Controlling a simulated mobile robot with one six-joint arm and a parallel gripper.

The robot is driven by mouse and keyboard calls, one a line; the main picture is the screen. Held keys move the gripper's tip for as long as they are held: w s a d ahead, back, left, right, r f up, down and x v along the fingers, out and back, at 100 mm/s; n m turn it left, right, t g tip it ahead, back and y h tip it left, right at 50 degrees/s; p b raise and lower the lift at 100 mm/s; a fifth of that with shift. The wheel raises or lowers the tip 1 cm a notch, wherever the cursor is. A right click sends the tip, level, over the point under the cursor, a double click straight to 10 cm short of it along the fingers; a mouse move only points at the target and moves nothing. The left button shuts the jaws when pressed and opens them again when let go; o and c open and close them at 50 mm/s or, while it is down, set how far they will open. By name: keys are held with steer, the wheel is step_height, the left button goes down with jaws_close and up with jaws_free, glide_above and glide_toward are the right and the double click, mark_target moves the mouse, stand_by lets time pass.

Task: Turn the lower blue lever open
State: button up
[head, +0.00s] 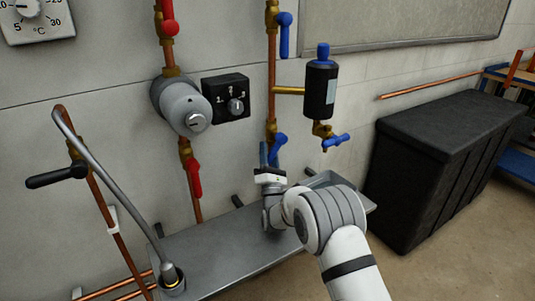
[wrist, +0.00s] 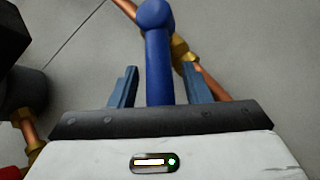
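The lower blue lever (head: 278,146) sits on a brass valve low on the blue-fitted copper pipe. In the wrist view the lever (wrist: 159,55) runs between my gripper's two blue-grey fingers, its rounded end at the top of the view. The lever lies at an angle to the copper pipe behind it. My gripper (wrist: 160,82) is open around the lever, with a narrow gap on each side. In the head view my gripper (head: 268,160) is just below and left of the lever, and the fingers partly overlap it.
An upper blue lever (head: 284,35) is on the same pipe. A dark filter (head: 320,90) with a blue drain handle (head: 336,142) is to the right. Red levers (head: 194,178) are to the left. A grey shelf (head: 215,255) lies below; a black box (head: 440,165) stands right.

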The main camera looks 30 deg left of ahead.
steer(key=shift+s+d+f, duration=0.15)
steer(key=s+d+p, duration=0.1)
steer(key=s+d, duration=0.6)
steer(key=s, duration=0.3)
steer(key=shift+d+f+p, duration=0.25)
steer(key=shift+d+p, duration=0.15)
steer(key=shift+w, duration=0.1)
steer(key=shift+c, duration=0.2)
